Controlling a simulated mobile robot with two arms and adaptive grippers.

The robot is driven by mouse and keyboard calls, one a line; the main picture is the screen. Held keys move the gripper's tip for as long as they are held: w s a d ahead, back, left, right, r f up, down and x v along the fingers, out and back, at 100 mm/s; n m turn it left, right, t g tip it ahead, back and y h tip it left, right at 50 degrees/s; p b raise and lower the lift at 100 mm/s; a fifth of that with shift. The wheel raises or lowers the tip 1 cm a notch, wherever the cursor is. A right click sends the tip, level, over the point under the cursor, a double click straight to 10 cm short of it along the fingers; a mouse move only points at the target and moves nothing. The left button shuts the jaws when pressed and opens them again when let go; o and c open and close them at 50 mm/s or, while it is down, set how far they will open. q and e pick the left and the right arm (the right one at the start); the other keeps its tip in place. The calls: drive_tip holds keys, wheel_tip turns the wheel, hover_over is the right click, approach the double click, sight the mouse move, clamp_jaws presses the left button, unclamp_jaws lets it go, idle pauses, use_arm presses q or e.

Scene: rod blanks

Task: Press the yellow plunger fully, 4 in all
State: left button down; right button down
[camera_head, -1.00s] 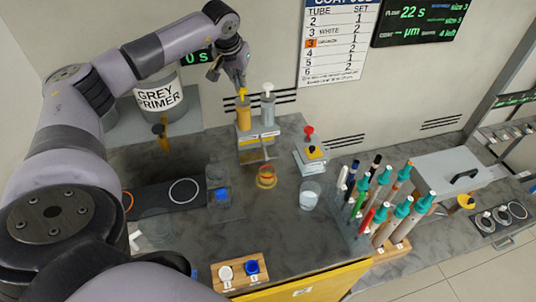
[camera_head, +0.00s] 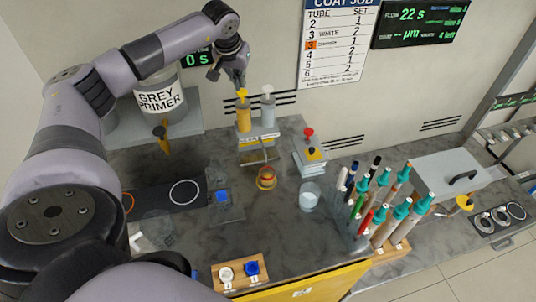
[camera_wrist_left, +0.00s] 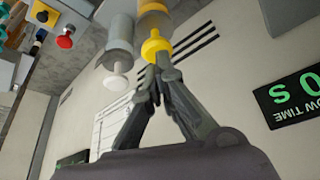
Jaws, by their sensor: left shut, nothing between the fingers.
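The yellow plunger (camera_head: 242,93) tops an amber dispenser bottle (camera_head: 243,117) in a stand at the back wall. It also shows in the left wrist view (camera_wrist_left: 154,46). My left gripper (camera_head: 239,84) is shut and empty, pointing down at the plunger's top. In the left wrist view its fingertips (camera_wrist_left: 163,60) are together right at the plunger head; whether they touch it I cannot tell. A grey bottle with a white plunger (camera_head: 268,91) stands beside it on the right. A small cup with orange in it (camera_head: 266,178) stands on the bench in front. My right gripper is not in view.
A grey primer can (camera_head: 158,98) stands at the left behind my arm. A small device with a red knob (camera_head: 309,133) is right of the bottles. A rack of several teal-capped tubes (camera_head: 383,205) and a clear beaker (camera_head: 310,195) stand further right.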

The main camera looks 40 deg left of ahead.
sight(242, 91)
use_arm(q)
drive_tip(key=shift+f+b, duration=0.9)
drive_tip(key=shift+f, duration=0.8)
drive_tip(key=shift+r, duration=0.1)
drive_tip(key=shift+r+p, duration=1.6)
drive_tip(key=shift+r, duration=0.15)
drive_tip(key=shift+f, duration=0.2)
